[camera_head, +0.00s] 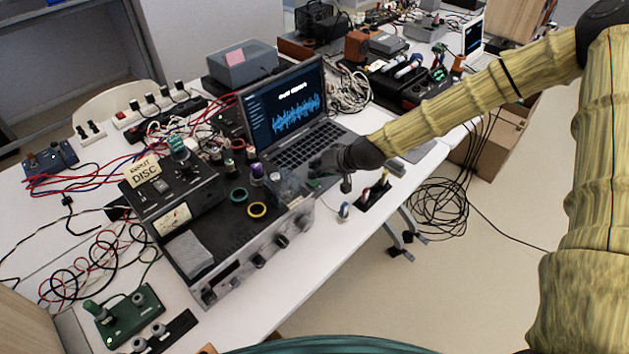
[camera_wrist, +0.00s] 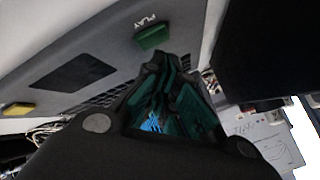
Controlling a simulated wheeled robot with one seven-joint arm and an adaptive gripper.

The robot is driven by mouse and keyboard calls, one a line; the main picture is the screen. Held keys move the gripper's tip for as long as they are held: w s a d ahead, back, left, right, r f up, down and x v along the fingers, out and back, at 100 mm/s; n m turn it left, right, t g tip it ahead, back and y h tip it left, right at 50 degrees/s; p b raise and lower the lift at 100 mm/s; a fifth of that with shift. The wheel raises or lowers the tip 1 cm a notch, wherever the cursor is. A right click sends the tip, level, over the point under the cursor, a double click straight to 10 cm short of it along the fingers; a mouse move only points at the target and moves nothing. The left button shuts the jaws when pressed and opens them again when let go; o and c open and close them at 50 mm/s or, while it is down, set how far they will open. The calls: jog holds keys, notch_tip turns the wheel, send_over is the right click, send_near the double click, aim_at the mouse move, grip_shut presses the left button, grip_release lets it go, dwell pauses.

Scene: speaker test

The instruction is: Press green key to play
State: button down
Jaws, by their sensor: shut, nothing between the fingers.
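A green key (camera_wrist: 152,36) marked PLAY sits on a light grey panel (camera_wrist: 100,35) in the wrist view. My gripper (camera_wrist: 166,62) is shut and empty, with its tips close to the key's lower edge in that picture. I cannot tell whether they touch it. The key looks raised from the panel.
A black-topped device (camera_head: 232,228) with knobs and rings stands left of my gripper.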

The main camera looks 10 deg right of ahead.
aim_at(316, 180)
jog(key=shift+r+p, duration=2)
jog(key=shift+r, duration=1)
